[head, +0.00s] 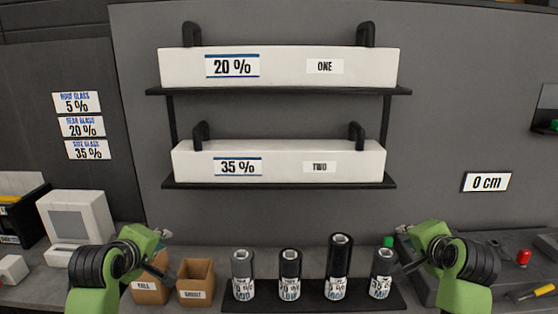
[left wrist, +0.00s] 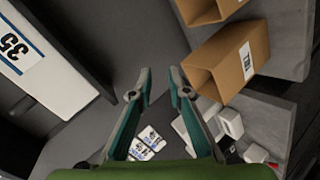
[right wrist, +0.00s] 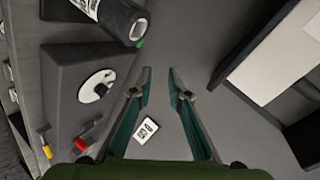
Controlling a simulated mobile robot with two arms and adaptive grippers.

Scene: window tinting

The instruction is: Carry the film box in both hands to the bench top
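Two long white film boxes with black handles rest on wall shelves: the "20 % ONE" box (head: 285,68) on the upper shelf and the "35 % TWO" box (head: 285,162) on the lower. My left gripper (head: 164,254) is open and empty, below and left of the lower box, whose "35" label shows in the left wrist view (left wrist: 38,75). My right gripper (head: 402,251) is open and empty, below and right of it. A white box also shows at the right of the right wrist view (right wrist: 280,55). The grey bench top (head: 215,306) lies below the shelves.
Several dark film rolls (head: 290,274) stand upright on a black mat at the bench's middle. Two cardboard boxes (head: 196,283) stand left of them, near my left gripper. A white monitor (head: 76,222) is further left. A red item (head: 523,257) and a yellow-handled tool (head: 530,293) lie right.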

